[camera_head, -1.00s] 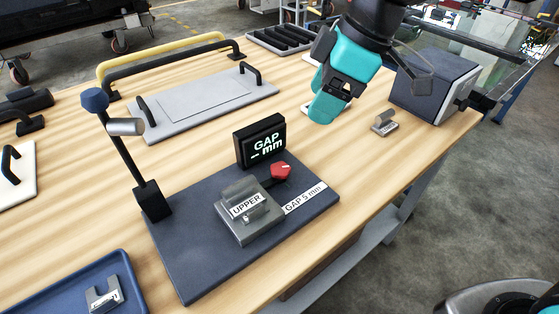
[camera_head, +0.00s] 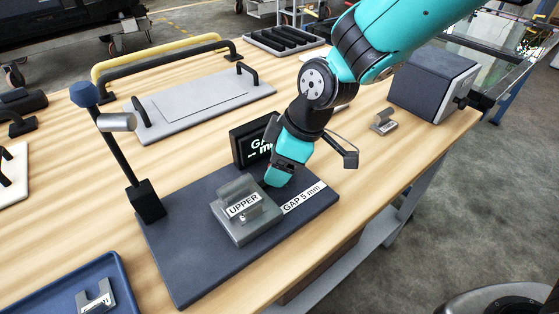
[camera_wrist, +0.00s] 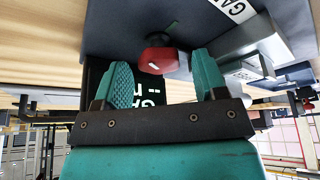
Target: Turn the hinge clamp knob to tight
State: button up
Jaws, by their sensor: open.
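The red clamp knob (camera_wrist: 160,58) shows in the wrist view, between and just beyond my two teal fingertips, with a gap on each side. My gripper (camera_wrist: 160,80) is open and empty. In the head view my gripper (camera_head: 276,180) is low over the dark base plate (camera_head: 190,265) and hides the knob. The grey hinge block labelled UPPER (camera_head: 246,215) sits on the plate, left of my gripper. The black gap display (camera_head: 246,146) stands behind, partly covered by my gripper, so its reading is not fully visible.
A blue tray (camera_head: 60,300) holds a metal bracket at front left. A small metal piece (camera_head: 383,122) and a dark box (camera_head: 432,86) are at the right. Wooden table (camera_head: 350,190) is clear right of the plate.

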jog(key=c, duration=0.9)
jog(key=shift+m, duration=0.4)
jog(key=m+t, duration=0.1)
jog(key=m, duration=0.1)
jog(key=m+t+h+p, duration=0.1)
jog(key=m, duration=0.2)
jog(key=shift+s+a+r, duration=0.1)
jog(key=shift+s, duration=0.05)
jog(key=m+h, duration=0.1)
jog(key=m, duration=0.2)
jog(key=m+t+h+p, duration=0.1)
jog(key=m, duration=0.2)
jog(key=shift+m, duration=0.4)
jog(key=o, duration=0.9)
